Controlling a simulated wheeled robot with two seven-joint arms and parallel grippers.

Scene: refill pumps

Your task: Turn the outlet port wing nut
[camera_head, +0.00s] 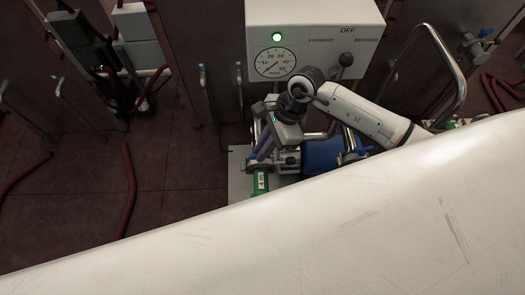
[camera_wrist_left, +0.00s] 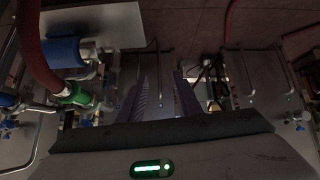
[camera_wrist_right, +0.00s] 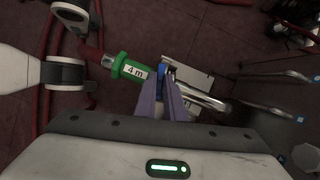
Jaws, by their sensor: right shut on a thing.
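The blue outlet port wing nut (camera_wrist_right: 161,69) shows partly between my right fingertips, beside a green fitting (camera_wrist_right: 130,68) labelled "4 m". My right gripper (camera_head: 259,155) reaches down below the white control box, and its purple fingers are shut on the wing nut. The fingers hide most of the nut. The same green fitting shows in the head view (camera_head: 261,182). In the left wrist view my left gripper (camera_wrist_left: 161,88) has its fingers apart with nothing between them; another green fitting (camera_wrist_left: 78,94) on a red hose is to their left. My left gripper is not seen in the head view.
The white control box (camera_head: 310,40) has a gauge, a lit green lamp and a lever. A blue cylinder (camera_head: 322,155) lies right of my right gripper. A bent metal handle (camera_head: 440,75) stands farther right. Red hoses (camera_head: 130,190) lie on the dark tiled floor at left.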

